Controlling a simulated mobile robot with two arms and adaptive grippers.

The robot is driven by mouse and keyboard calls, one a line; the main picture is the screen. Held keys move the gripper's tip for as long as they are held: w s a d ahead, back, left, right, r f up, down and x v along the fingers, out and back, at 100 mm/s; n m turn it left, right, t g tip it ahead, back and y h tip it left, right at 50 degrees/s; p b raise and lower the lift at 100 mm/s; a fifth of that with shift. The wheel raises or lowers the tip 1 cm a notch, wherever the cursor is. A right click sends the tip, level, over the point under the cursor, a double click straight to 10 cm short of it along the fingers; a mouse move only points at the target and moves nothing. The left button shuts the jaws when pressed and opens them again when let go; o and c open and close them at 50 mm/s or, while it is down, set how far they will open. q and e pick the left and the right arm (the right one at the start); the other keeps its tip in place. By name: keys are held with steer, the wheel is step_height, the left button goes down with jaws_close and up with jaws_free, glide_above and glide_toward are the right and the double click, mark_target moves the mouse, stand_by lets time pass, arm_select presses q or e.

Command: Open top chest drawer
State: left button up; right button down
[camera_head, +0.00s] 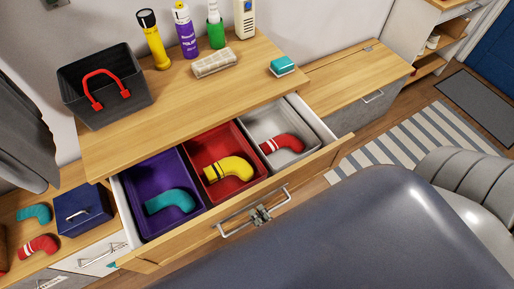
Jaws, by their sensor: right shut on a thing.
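The top chest drawer (290,192) is pulled out from the wooden chest (190,100). The metal bar handle (236,226) is on the drawer front. My right gripper (260,214) is shut on the handle near its middle. My left gripper is out of view.
On the chest top stand a dark basket (125,107) with a red handle, a yellow flashlight (154,45), bottles and a teal-topped box (283,65). A lower cabinet (340,75) stands at right. A striped rug (400,140) covers the floor beyond it.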

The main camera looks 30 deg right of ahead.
steer(key=c, duration=1.8)
jaws_free()
steer(key=shift+c, duration=0.2)
steer(key=shift+o, duration=0.7)
steer(key=shift+s, duration=0.1)
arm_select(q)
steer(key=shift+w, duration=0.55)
arm_select(e)
steer(key=s+r, duration=0.2)
steer(key=s, duration=0.9)
steer(key=shift+s+d+r, duration=0.2)
steer(key=shift+s, duration=0.1)
